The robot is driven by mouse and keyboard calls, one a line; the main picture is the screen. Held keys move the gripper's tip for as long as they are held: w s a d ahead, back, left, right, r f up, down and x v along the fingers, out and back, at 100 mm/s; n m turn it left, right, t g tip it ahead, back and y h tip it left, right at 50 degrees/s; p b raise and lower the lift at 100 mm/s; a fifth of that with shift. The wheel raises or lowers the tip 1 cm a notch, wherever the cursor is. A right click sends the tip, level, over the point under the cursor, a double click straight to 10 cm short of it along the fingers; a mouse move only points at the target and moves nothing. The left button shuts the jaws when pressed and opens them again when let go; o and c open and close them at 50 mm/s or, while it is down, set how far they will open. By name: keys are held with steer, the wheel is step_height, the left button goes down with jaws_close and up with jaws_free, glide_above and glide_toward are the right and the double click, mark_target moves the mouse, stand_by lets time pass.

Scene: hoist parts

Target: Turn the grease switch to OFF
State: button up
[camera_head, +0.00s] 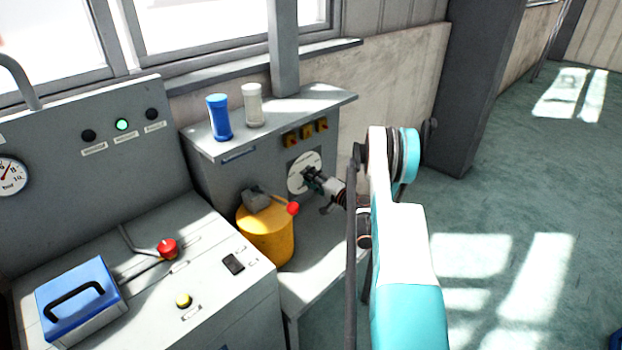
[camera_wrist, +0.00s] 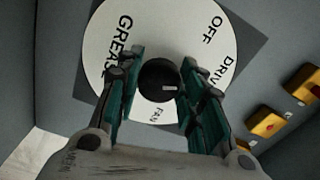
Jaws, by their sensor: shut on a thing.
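The grease switch is a round black knob (camera_wrist: 157,78) at the middle of a white dial (camera_wrist: 170,25). The dial is lettered GREASE at the left, OFF at the upper right, DRIVE at the right, partly cut off, and FAN below. A small pale mark shows on the knob's lower right; I cannot tell which word it points at. My gripper (camera_wrist: 158,92) has its fingers on both sides of the knob, shut on it. In the head view the dial (camera_head: 297,176) is on the grey cabinet front, with my gripper (camera_head: 312,178) at it, hiding the knob.
Yellow-and-red switches (camera_head: 307,131) sit above the dial. A yellow drum (camera_head: 266,240) with a red-knobbed lever stands close to its lower left. A blue cup (camera_head: 218,118) and a pale cup (camera_head: 253,104) stand on the cabinet top. The floor at right is open.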

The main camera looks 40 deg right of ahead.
steer(key=n, duration=0.4)
steer(key=shift+f+n, duration=0.1)
steer(key=shift+n, duration=0.2)
steer(key=shift+f+n, duration=0.1)
steer(key=shift+n, duration=1.8)
steer(key=o, duration=1.1)
steer(key=s, duration=0.7)
steer(key=shift+s+d, duration=0.25)
steer(key=shift+d, duration=0.1)
